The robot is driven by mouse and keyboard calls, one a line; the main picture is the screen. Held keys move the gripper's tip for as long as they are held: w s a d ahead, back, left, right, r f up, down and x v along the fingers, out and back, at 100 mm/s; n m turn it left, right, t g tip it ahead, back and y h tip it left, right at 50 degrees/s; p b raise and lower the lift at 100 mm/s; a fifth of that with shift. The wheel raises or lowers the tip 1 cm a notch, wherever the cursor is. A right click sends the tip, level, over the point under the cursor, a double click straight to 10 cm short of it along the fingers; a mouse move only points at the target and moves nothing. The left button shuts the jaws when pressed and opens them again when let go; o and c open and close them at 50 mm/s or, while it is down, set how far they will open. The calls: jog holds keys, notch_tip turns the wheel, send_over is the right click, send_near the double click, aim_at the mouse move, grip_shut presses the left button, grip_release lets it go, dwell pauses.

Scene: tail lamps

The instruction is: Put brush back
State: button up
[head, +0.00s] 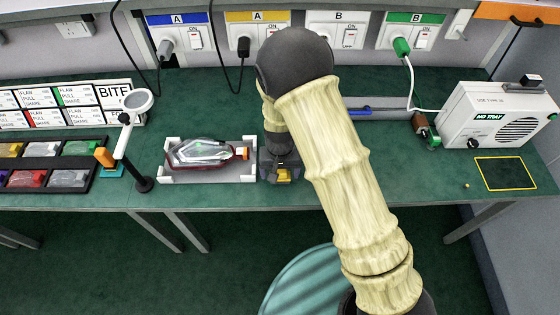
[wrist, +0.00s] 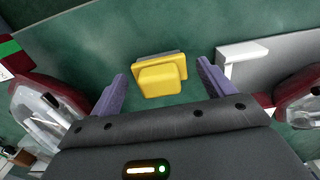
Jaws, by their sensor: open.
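A small yellow block with a grey layer along one side (wrist: 160,80) lies on the green bench top in the wrist view. It may be the brush, but I see no bristles. In the head view its yellow part (head: 285,175) shows just under my gripper (head: 281,172). My gripper is open, its two purple fingers on either side of the block with gaps between. The block appears to rest on the bench, not held. My arm hides part of the bench behind it.
Just left, a tail lamp (head: 205,152) lies in a white-cornered tray (head: 210,180). A magnifier stand (head: 143,184) and lens bins (head: 45,150) are further left. A grey strip with a blue bar (head: 362,111) lies behind my arm.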

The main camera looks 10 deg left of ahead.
aim_at(284, 172)
notch_tip(284, 172, up, 18)
jog(key=shift+s+d+f, duration=0.15)
jog(key=shift+d+f, duration=0.1)
jog(key=shift+d, duration=0.1)
dwell(0.8)
jog(key=s+d+r+m+t, duration=0.1)
jog(key=s+d, duration=0.2)
jog(key=d, duration=0.9)
jog(key=s+d+r+m+t, duration=0.1)
jog(key=s+d, duration=0.3)
jog(key=d, duration=0.9)
jog(key=shift+r+m+t, duration=0.3)
jog(key=shift+r, duration=0.3)
